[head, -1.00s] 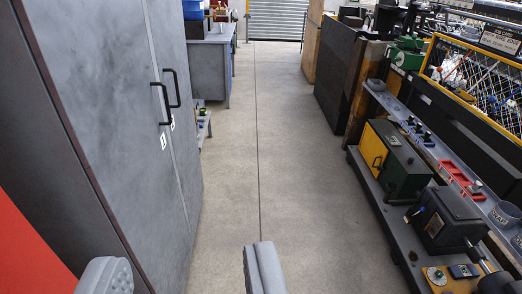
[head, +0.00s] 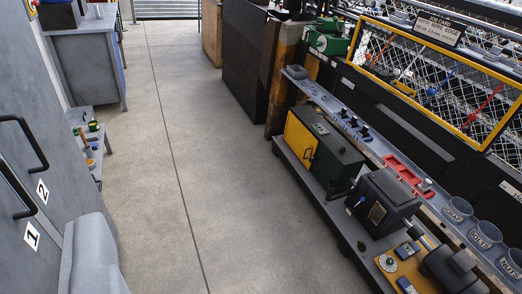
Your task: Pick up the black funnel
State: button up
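I cannot make out a black funnel for certain in this view. Small items (head: 91,145) stand on a low grey shelf at the left, with green, blue and dark parts, too small to name surely. One grey finger of my gripper (head: 90,255) shows at the bottom left, in front of the grey cabinet. The other finger is out of view, so the gap between them cannot be seen. The visible finger touches nothing that I can see.
The concrete floor (head: 200,170) runs clear down the middle. A grey cabinet (head: 25,130) with black handles and a grey workbench (head: 85,50) stand left. Along the right, a long bench holds a yellow-and-green box (head: 320,150), a black machine (head: 383,200) and labelled cups (head: 485,235).

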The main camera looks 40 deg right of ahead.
aim_at(333, 184)
jog(key=z, duration=0.2)
jog(key=i, duration=1.25)
jog(key=z, duration=1)
jog(key=i, duration=1.15)
jog(key=z, duration=1)
jog(key=i, duration=0.6)
jog(key=z, duration=0.35)
